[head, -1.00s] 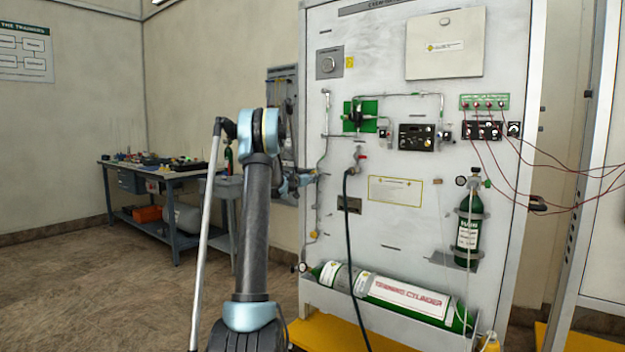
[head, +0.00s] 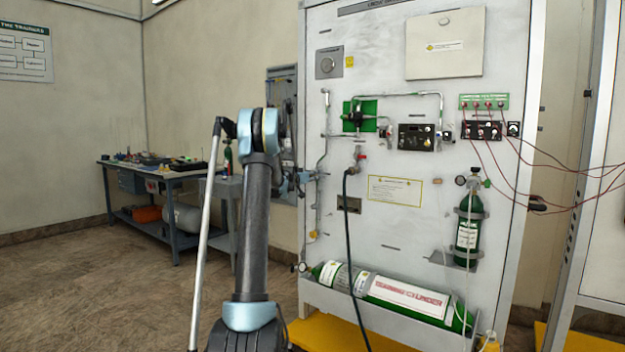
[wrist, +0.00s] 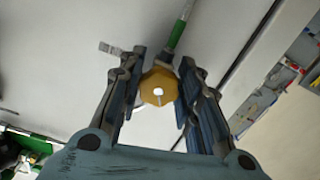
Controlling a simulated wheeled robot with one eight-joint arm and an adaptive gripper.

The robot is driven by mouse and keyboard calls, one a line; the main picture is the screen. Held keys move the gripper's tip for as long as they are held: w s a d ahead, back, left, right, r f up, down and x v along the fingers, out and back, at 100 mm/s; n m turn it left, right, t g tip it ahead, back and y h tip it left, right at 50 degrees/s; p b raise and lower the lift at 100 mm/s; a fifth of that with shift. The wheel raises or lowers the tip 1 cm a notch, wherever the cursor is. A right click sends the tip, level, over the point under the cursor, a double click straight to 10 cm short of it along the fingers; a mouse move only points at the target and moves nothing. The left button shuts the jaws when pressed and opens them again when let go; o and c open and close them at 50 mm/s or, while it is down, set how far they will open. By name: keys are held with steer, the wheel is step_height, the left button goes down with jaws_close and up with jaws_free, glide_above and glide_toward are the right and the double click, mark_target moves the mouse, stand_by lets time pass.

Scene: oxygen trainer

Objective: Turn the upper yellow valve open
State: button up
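The yellow valve is an eight-sided knob with a pale centre (wrist: 158,88) in the wrist view. My gripper (wrist: 161,82) has one finger on each side of it, close to its edges. I cannot tell whether both fingers press on it. In the head view my gripper (head: 304,178) is at the left edge of the panel, by the thin vertical pipe, and hides the valve there. A small yellow fitting (head: 313,235) shows lower on the same pipe.
The upright white panel (head: 400,225) carries gauges, pipes and a black hose. A large green and silver cylinder (head: 400,297) lies in its bottom tray, and a small green cylinder (head: 467,235) hangs at right. A workbench (head: 150,175) stands at the back left.

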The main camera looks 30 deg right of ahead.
steer(key=o, duration=0.4)
steer(key=shift+w+a, duration=0.15)
steer(key=shift+w, duration=0.05)
steer(key=shift+s, duration=0.1)
steer(key=v, duration=1.2)
steer(key=shift+f, duration=0.15)
